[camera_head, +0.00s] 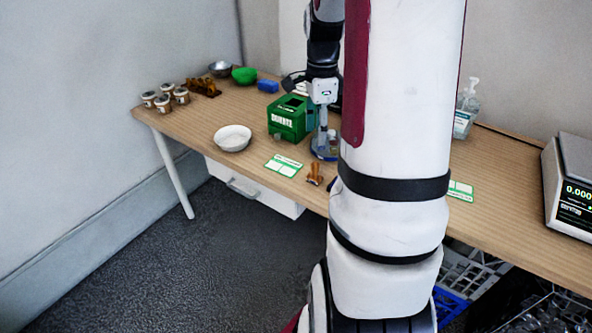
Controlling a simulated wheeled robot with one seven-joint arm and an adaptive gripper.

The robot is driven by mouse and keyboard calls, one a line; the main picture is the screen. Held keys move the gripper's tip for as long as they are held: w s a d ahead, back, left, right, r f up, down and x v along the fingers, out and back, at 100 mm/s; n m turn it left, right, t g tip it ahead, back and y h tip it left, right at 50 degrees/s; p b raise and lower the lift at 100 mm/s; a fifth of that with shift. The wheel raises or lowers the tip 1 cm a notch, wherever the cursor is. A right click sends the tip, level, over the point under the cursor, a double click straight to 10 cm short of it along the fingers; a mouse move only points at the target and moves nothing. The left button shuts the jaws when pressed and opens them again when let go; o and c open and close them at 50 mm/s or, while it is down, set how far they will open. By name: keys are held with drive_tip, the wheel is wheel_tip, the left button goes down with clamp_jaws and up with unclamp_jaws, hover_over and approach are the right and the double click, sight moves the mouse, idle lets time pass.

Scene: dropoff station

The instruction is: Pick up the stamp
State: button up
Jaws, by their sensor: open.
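The stamp appears to be the small brown wooden-looking piece (314,174) near the front edge of the table, just right of a green-and-white card. My gripper (322,95) is behind and above it, beside the green box. It is open and apart from the stamp, with nothing visibly held. Its fingertips are hard to make out against the grey upright object below it.
The green box (287,118) stands close left of my gripper. The grey upright object (323,143) has a round base. A white bowl (233,138) and the card (283,165) lie left. Jars (163,103), a soap bottle (465,112) and a scale (573,190) stand farther out.

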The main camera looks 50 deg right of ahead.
sight(315, 163)
wheel_tip(315, 163, down, 12)
drive_tip(key=shift+w+f+b, duration=0.15)
drive_tip(key=shift+f+b, duration=0.1)
drive_tip(key=shift+b, duration=0.85)
clamp_jaws()
